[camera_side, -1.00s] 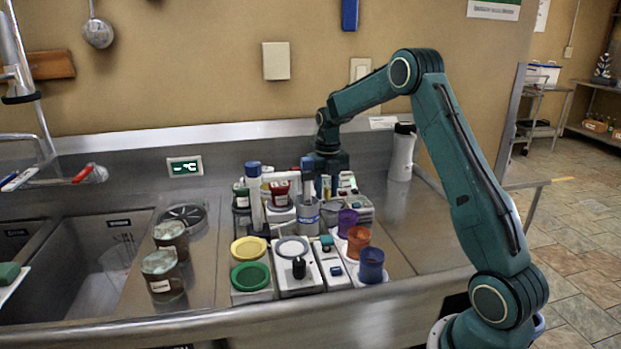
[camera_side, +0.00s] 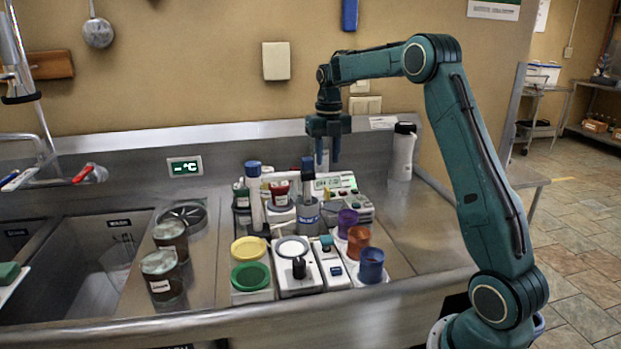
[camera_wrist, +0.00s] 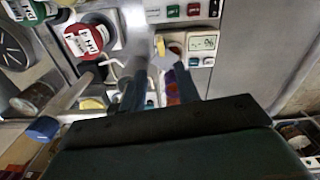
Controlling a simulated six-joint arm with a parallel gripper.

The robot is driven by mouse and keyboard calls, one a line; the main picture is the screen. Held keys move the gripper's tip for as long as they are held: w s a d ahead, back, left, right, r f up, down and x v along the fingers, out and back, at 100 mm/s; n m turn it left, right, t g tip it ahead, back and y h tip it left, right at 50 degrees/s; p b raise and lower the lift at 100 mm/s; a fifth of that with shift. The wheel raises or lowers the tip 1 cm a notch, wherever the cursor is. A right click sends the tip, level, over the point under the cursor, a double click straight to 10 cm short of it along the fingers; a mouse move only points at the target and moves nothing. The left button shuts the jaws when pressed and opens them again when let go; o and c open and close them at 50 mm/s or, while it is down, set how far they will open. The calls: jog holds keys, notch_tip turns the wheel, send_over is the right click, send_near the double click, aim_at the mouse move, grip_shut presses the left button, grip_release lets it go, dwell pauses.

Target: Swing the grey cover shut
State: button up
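A small grey flap-like piece (camera_side: 331,211) shows among the instruments, right of the grey labelled bucket (camera_side: 308,222). In the wrist view a grey piece (camera_wrist: 162,62) sits below a yellow tab (camera_wrist: 160,45), partly between my fingers. I cannot tell for certain that this is the cover, or its hinge angle. My gripper (camera_side: 328,158) is raised above the back of the instrument group, fingers pointing down, apart and empty. In the wrist view the two fingers of my gripper (camera_wrist: 158,90) stand apart and hide part of the items below.
A white instrument with a display (camera_side: 335,183) stands under my gripper. Purple, orange and blue cups (camera_side: 358,243) stand at the right. Yellow and green lids (camera_side: 250,275) are at the front.

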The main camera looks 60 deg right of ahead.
aim_at(327, 188)
jog(key=shift+r, duration=1.7)
jog(key=shift+m, duration=0.3)
jog(key=m, duration=3.5)
jog(key=shift+f, duration=0.1)
notch_tip(327, 188, down, 14)
jog(key=shift+r, duration=0.1)
